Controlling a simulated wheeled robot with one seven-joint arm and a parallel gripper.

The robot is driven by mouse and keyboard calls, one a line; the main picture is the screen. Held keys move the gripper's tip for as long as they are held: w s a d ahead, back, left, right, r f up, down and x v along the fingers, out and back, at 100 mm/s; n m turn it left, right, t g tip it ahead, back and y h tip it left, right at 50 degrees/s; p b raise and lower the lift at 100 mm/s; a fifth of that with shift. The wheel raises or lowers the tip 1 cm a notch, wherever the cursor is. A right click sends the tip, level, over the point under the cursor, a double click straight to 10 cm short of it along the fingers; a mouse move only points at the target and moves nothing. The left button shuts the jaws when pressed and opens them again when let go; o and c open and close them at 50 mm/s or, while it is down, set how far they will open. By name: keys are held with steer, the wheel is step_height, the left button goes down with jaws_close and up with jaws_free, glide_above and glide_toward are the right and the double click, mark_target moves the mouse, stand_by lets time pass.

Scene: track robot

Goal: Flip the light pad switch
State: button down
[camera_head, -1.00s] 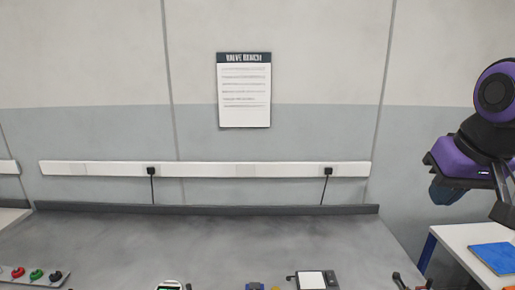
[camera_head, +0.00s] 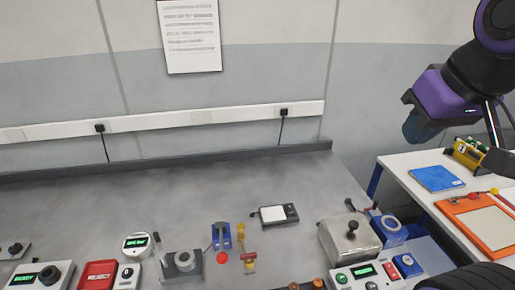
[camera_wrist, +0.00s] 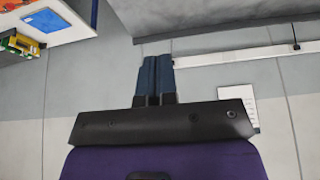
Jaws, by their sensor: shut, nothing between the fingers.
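A small flat device with a white pad and a dark grey right end (camera_head: 278,214), which looks like the light pad, lies on the grey bench in the head view. Its switch is too small to make out. My gripper (camera_head: 417,128) hangs at the upper right of the head view, well away from the pad and to its right. In the wrist view the dark blue fingers (camera_wrist: 155,78) are together, with nothing between them. The pad is not in the wrist view.
The grey bench (camera_head: 90,205) is bare toward the back. Blue and red-knobbed levers (camera_head: 221,237) stand just left of the pad. A metal box with a black knob (camera_head: 350,236) stands to its right. A white side table (camera_head: 405,164) holds a blue book (camera_head: 437,178).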

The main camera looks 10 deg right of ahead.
steer(key=w+f, duration=0.2)
steer(key=w, duration=0.7)
steer(key=g, duration=0.4)
glide_above(289, 205)
steer(key=s, duration=0.2)
step_height(289, 205, down, 29)
steer(key=shift+r, duration=0.2)
steer(key=f, duration=0.4)
steer(key=w+f, duration=0.1)
steer(key=f, duration=0.8)
steer(key=shift+w+f, duration=0.35)
steer(key=shift+f, duration=0.05)
